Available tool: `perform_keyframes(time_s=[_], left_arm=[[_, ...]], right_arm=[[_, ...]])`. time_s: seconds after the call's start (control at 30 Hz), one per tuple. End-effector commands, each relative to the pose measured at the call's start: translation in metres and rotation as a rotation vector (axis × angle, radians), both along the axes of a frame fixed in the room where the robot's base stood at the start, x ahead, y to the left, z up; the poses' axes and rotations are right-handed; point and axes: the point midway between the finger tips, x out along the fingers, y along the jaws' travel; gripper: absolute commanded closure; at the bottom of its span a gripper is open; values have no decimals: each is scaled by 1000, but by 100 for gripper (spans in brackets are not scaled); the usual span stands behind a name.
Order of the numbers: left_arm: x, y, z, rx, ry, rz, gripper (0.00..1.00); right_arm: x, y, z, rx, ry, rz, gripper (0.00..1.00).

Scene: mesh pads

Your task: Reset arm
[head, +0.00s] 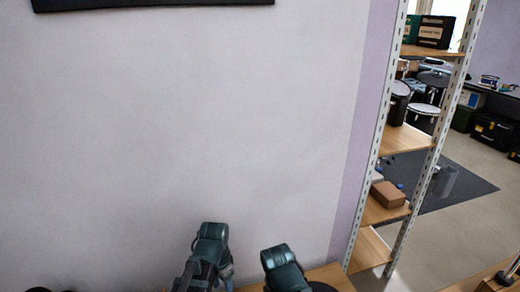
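Neither of my grippers can be made out in the head view. Two dark green jointed parts rise at the bottom edge, one left of the middle and one near the middle. They look like links of my own arms, and no fingertips show on them. The task names no object.
A pale wall (190,120) fills the left and middle. A metal-framed shelf (405,140) with wooden boards stands at the right, holding a brown box (388,194) and dark boxes (432,31). Behind it are a dark mat (465,185) and open floor. A wooden surface (332,275) shows at the bottom.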

Motion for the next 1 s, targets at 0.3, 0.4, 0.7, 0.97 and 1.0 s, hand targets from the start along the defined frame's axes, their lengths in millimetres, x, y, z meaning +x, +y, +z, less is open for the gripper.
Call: perform_keyframes(time_s=[0.3, 0.4, 0.7, 0.97, 1.0], left_arm=[[-60, -43, 111, 89, 13, 262, 40], [-70, -50, 127, 107, 10, 320, 40], [-80, -55, 137, 128, 4, 385, 40], [-79, -55, 136, 126, 4, 384, 40], [-79, -55, 137, 126, 4, 384, 40]], right_arm=[[0, 0, 110, 0, 0, 0, 50], [0, 0, 126, 0, 0, -1, 50], [0, 0, 136, 0, 0, -1, 50], [0, 0, 135, 0, 0, -1, 50], [0, 0, 135, 0, 0, -1, 50]])
